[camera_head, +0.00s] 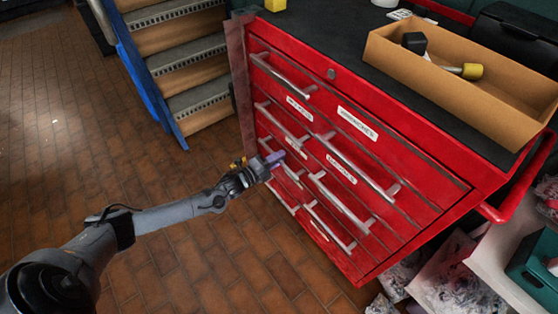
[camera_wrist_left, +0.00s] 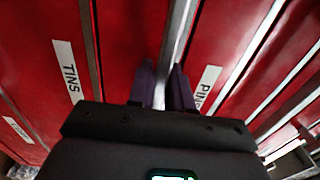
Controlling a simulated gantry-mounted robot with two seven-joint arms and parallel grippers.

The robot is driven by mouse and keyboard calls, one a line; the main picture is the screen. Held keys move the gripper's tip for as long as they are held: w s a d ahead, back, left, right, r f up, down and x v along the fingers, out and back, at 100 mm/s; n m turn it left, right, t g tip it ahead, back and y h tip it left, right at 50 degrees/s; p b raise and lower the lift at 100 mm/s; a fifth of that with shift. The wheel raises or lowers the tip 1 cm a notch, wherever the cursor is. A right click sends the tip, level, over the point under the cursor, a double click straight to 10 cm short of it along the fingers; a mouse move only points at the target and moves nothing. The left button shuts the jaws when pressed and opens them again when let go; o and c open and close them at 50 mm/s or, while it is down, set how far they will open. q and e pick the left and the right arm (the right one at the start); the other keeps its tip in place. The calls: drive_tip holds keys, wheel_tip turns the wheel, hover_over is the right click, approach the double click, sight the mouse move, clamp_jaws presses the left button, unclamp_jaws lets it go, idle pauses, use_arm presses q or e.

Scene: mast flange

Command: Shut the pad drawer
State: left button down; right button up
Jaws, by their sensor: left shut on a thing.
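A red drawer cabinet (camera_head: 385,150) has several drawers with long silver bar handles and white labels. My left gripper (camera_head: 273,159) reaches its front from the left, at the lower left group of drawers. In the left wrist view its two purple-grey fingers (camera_wrist_left: 166,85) are shut on a silver drawer handle (camera_wrist_left: 178,35), one on each side of the bar. A label reading TINS (camera_wrist_left: 68,70) is left of the handle and one reading PINS (camera_wrist_left: 207,86) is right of it. I cannot read a pad label, nor tell how far any drawer stands out. My right gripper is not in view.
On the black cabinet top is an open cardboard box (camera_head: 450,85) with a yellow-and-black tool inside. Steps with a blue side (camera_head: 145,75) stand left of the cabinet. The brick-tiled floor (camera_head: 150,180) in front is clear. Clutter lies at the lower right.

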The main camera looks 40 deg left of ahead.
use_arm(q)
drive_tip(key=c, duration=1.3)
unclamp_jaws()
drive_tip(key=shift+f, duration=0.1)
drive_tip(key=shift+o, duration=0.9)
drive_tip(key=shift+w, duration=0.2)
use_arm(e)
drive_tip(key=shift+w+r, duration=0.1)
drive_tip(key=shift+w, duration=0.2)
use_arm(q)
drive_tip(key=shift+s, duration=0.2)
drive_tip(key=p+v, duration=0.5)
drive_tip(key=v, duration=0.5)
drive_tip(key=shift+s, duration=0.2)
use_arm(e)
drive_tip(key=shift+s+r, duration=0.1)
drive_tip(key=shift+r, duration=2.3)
